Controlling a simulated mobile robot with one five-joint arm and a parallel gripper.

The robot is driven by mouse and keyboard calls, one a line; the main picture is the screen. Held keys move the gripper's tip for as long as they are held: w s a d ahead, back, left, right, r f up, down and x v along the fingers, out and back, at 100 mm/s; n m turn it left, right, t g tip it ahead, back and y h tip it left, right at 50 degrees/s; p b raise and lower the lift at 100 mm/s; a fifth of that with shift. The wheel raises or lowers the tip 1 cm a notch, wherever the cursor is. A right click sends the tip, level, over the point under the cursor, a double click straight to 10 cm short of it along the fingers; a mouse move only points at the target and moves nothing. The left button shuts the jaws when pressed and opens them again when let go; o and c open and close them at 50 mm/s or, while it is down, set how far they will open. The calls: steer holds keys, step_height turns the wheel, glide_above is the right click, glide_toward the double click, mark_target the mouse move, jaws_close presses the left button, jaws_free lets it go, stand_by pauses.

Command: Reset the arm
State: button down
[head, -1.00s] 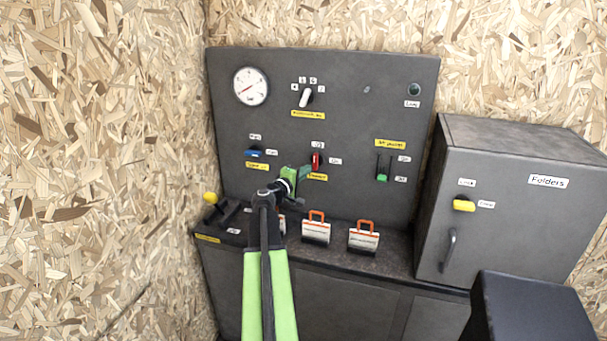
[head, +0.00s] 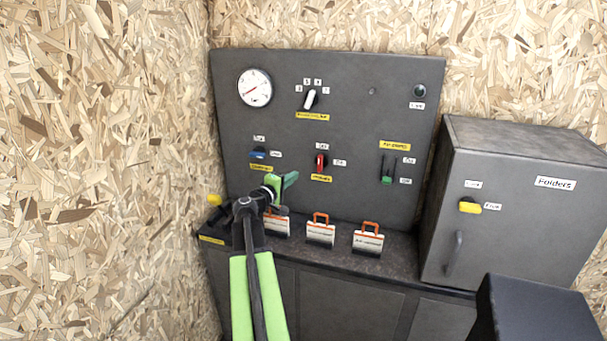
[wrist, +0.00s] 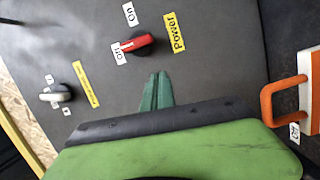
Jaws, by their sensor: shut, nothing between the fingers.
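My arm, green and black, reaches up from the bottom of the head view. My gripper (head: 290,180) is in front of the grey control panel (head: 352,110), to the lower left of the red switch (head: 320,162). In the wrist view its green fingers (wrist: 158,90) are together, with nothing between them. The red switch (wrist: 137,44) shows beyond the fingertips there, apart from them, with "On", "Off" and "Power" labels around it.
On the panel are a gauge (head: 255,87), a white-handled selector (head: 311,99), a blue switch (head: 258,153) and a green slider (head: 387,179). Orange-handled folders (head: 321,230) stand on the counter below. A grey "Folders" cabinet (head: 515,215) with a yellow knob stands at right.

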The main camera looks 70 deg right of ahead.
steer(key=a, duration=0.2)
steer(key=w+a, duration=0.1)
steer(key=a, duration=0.1)
steer(key=shift+w+a, duration=0.15)
steer(key=shift+a, duration=0.25)
steer(key=w+a+f+t+y+p, duration=0.1)
steer(key=w+a+f+y+p, duration=0.15)
steer(key=w+a, duration=0.6)
steer(key=w+a+f+t+y+p, duration=0.1)
steer(key=w+a+f+t+y, duration=0.25)
steer(key=a, duration=0.75)
steer(key=w+a+f+g+y+p, duration=0.15)
steer(key=w+a+f, duration=0.25)
steer(key=w+a, duration=0.5)
steer(key=a+f+n+y+p, duration=0.1)
steer(key=a+y, duration=0.4)
steer(key=a, duration=1.5)
steer(key=a+f+n+y+p, duration=0.2)
steer(key=a+y+p, duration=0.2)
steer(key=a, duration=1.7)
steer(key=shift+a+f+y, duration=0.2)
steer(key=shift+y, duration=0.25)
